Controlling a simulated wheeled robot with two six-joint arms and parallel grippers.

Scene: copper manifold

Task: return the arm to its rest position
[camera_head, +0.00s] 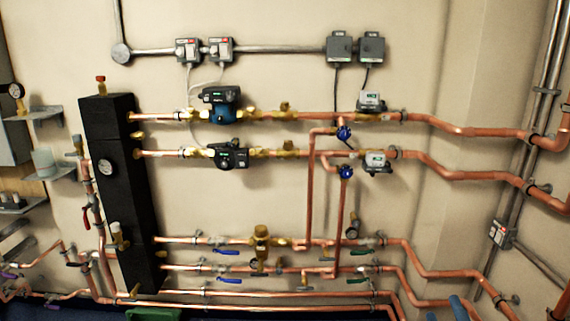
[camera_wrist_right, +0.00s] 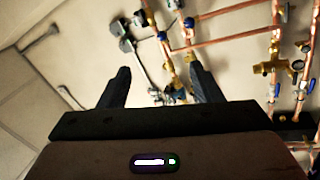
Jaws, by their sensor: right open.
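The tips of my right gripper (camera_head: 466,308) show at the bottom edge of the head view, right of centre, as small blue-grey fingers. In the right wrist view my right gripper (camera_wrist_right: 160,82) has its two dark fingers wide apart with nothing between them. Behind the fingers are the pale wall and, tilted in the picture, copper pipes. The rest of my right arm is out of the head view. My left gripper is in neither view.
Copper pipes (camera_head: 300,115) with pumps (camera_head: 222,105) and blue-handled valves (camera_head: 344,133) run along the wall. A tall black manifold block (camera_head: 120,190) stands at left. Shelves (camera_head: 35,113) jut out at far left. A green object (camera_head: 152,314) shows at the bottom edge.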

